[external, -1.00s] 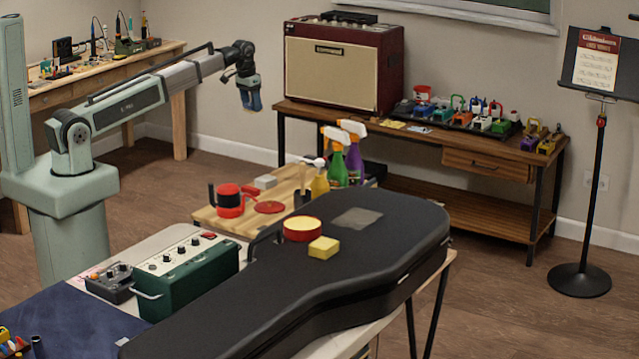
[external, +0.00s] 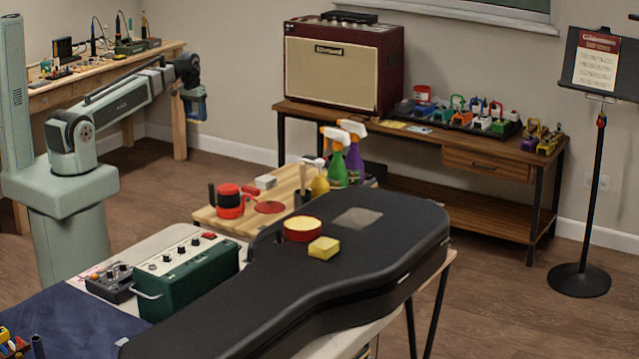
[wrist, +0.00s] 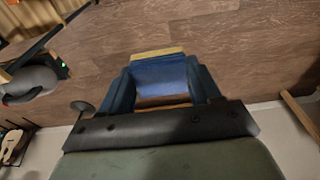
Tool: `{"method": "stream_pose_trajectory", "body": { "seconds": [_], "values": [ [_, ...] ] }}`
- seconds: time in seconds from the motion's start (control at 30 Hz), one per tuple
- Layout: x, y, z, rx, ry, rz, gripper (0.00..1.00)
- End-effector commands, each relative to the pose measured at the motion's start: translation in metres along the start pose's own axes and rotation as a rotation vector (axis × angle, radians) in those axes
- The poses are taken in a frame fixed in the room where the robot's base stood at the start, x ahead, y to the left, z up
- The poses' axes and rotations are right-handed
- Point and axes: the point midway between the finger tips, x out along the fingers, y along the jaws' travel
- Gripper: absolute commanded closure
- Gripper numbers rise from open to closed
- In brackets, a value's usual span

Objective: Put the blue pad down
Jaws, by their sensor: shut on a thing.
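The blue pad (wrist: 160,75), with a yellow strip along its far edge, sits between the two dark blue fingers of my gripper (wrist: 163,88) in the wrist view. My gripper is shut on it. In the external view my gripper (external: 194,104) hangs pointing down in the air, just right of the back-left workbench's leg in the picture. The pad is small there and hard to tell apart from the fingers. Brown wood floor shows beyond the pad in the wrist view.
A wooden workbench (external: 100,72) with tools stands at the back left. The front table holds a black guitar case (external: 370,245), a yellow sponge (external: 323,248), a green box with knobs (external: 187,275) and a wooden board (external: 212,216). A red amplifier (external: 343,68) stands on a low bench.

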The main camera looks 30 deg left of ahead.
Motion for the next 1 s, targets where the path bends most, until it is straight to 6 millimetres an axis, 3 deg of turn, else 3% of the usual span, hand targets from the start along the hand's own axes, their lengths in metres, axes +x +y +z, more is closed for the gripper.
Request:
{"method": "stream_pose_trajectory", "body": {
  "seconds": [0.67, 0.83, 1.0],
  "values": [
    [-0.005, 0.001, -0.004, 0.014, 0.0, 0.002, 0.72],
    [-0.028, 0.005, -0.018, 0.082, 0.001, 0.012, 0.72],
    [-0.069, 0.022, -0.036, 0.213, 0.002, 0.033, 0.72]
  ]
}}
